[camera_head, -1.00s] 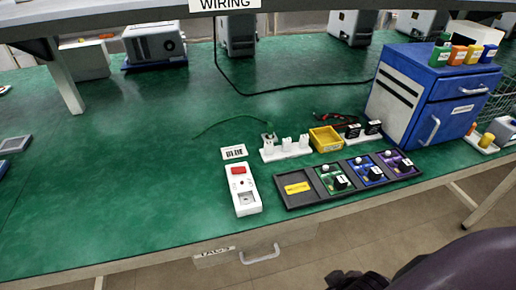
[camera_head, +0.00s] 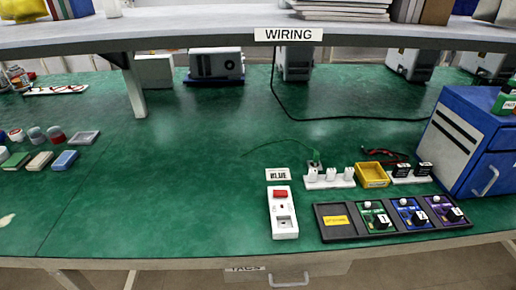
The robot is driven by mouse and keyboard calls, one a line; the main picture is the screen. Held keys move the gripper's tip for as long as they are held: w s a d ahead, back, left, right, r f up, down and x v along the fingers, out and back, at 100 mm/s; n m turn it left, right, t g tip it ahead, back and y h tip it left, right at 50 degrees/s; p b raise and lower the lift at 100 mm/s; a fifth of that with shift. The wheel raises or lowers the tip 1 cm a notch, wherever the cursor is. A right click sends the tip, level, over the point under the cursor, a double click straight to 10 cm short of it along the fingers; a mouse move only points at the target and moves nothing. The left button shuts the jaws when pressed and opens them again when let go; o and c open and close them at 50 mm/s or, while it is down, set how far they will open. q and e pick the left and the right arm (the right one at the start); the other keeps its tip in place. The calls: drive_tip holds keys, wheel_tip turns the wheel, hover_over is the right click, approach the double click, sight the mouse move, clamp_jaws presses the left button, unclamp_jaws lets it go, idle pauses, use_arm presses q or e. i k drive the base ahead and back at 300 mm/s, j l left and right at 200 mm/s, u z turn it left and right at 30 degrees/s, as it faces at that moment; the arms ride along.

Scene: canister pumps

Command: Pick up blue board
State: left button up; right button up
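The blue board (camera_head: 401,217) lies in a dark tray (camera_head: 345,235) at the right front of the green bench. It carries a white round part and a black part with a white label. A green board (camera_head: 367,218) sits to its left and a purple board (camera_head: 439,220) to its right in the same tray. The tray's leftmost compartment holds only a yellow label (camera_head: 335,220). Neither of my grippers is in view.
A white device with a red top part (camera_head: 282,221) lies left of the tray, below a small sign (camera_head: 277,174). A yellow bin (camera_head: 371,177) and a blue cabinet (camera_head: 455,150) stand behind the tray. A shelf (camera_head: 200,31) crosses above.

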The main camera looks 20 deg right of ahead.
sight(413, 218)
drive_tip(key=z, duration=1.75)
